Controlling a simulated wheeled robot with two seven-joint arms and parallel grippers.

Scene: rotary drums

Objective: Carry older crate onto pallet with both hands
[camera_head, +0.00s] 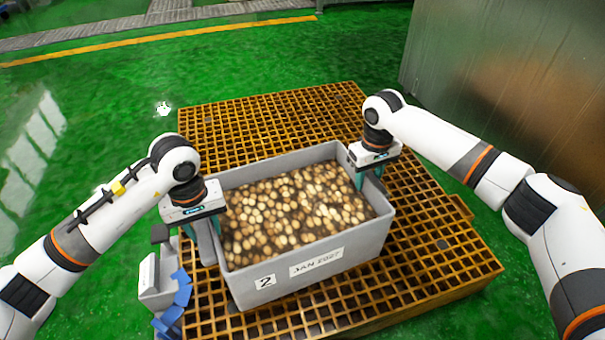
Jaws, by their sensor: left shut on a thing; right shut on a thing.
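A grey crate (329,268) full of small round brown and tan pieces (290,210) is over the orange-brown grid pallet (436,221). Its front wall has two labels, "2" and what looks like "JAN 2027". It is the only crate in view. My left gripper (205,229) is shut on its left wall, and my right gripper (367,177) is shut on its right wall near the back corner. The crate looks level. I cannot tell whether its base touches the pallet or is slightly above it.
A small grey stand with blue pieces (163,287) is close to the crate's left side. A large metal panel (520,70) stands at the back right. Bare pallet shows behind and right of the crate. Green floor (90,110) is mostly open.

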